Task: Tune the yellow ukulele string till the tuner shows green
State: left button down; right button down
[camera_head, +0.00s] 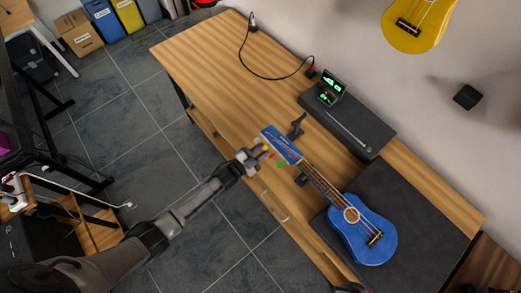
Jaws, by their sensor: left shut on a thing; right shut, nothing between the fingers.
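A blue ukulele (362,236) lies face up, its body on a dark mat and its neck running up and left to the blue headstock (281,145). Small coloured tuning pegs show along the headstock's near side, yellow, red and green among them. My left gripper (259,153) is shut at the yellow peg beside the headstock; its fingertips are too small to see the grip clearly. The tuner (331,86), a small dark device behind the headstock, shows green lit markings too small to read. My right gripper cannot be made out in this view.
The tuner stands on a dark case (346,121). The dark mat (421,228) covers the wooden table's (205,65) right part. A cable (262,76) loops across the back. Dark supports (297,126) stand near the headstock. A yellow ukulele (416,38) hangs on the wall. The table's left part is clear.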

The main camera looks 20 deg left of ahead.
pick_arm(q)
jog(key=c, duration=1.3)
grip_release()
jog(key=shift+o, duration=0.2)
jog(key=shift+s, duration=0.1)
jog(key=v, duration=1.3)
jog(key=shift+s, duration=0.3)
jog(key=shift+a, duration=0.1)
